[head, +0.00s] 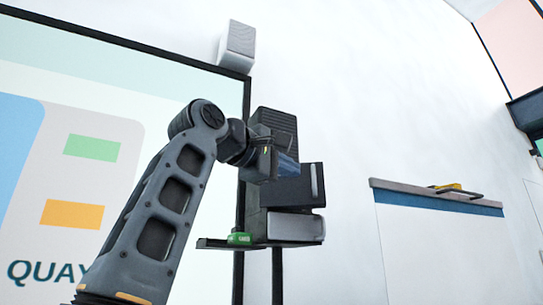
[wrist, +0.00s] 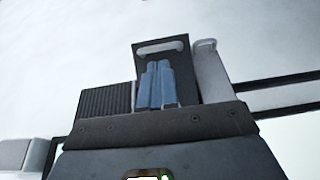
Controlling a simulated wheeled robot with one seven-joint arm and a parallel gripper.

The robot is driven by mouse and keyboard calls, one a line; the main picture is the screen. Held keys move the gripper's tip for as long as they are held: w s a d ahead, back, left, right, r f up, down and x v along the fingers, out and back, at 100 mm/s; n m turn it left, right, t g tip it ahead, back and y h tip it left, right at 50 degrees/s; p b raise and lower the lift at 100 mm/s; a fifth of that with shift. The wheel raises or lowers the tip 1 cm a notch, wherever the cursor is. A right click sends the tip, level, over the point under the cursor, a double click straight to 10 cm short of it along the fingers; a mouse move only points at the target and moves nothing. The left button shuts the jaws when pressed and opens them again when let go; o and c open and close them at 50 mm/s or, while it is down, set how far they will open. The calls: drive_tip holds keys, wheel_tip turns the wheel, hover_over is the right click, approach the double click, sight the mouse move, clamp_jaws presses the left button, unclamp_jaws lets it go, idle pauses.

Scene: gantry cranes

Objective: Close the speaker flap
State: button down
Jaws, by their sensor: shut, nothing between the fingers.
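A wall-mounted unit stands right of the big screen in the head view. Its top part is a dark ribbed, speaker-like section (head: 276,122). Below are a dark panel with a pale handle (head: 297,187) and a light grey panel with a handle (head: 296,227). I cannot tell for certain which part is the speaker flap. In the wrist view the ribbed part (wrist: 107,97) is left, the dark panel (wrist: 175,57) central, and the light panel (wrist: 207,75) right. My gripper (wrist: 156,68) is shut and empty, its blue fingers overlapping the dark panel; contact is unclear.
A small shelf (head: 214,244) with a green item (head: 240,238) sticks out left of the unit's bottom. A white speaker-like box (head: 237,45) is high on the wall. A white board (head: 440,250) with a yellow-topped clip hangs right. The wall between is clear.

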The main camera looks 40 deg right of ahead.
drive_tip(key=p, duration=0.1)
approach(321, 182)
drive_tip(key=d, duration=0.3)
drive_tip(key=shift+s+a+f, duration=0.1)
drive_tip(key=shift+a, duration=0.1)
drive_tip(key=shift+d, duration=0.1)
drive_tip(key=shift+s+d+f+n+t+b, duration=0.1)
drive_tip(key=shift+d+f+n+t+b, duration=0.05)
drive_tip(key=shift+d+n+t+b, duration=0.6)
drive_tip(key=shift+t, duration=0.55)
drive_tip(key=x, duration=0.5)
drive_tip(key=shift+d, duration=0.35)
drive_tip(key=shift+w+d, duration=0.35)
drive_tip(key=shift+d, duration=0.2)
drive_tip(key=shift+w+d, duration=0.3)
drive_tip(key=shift+d, duration=0.25)
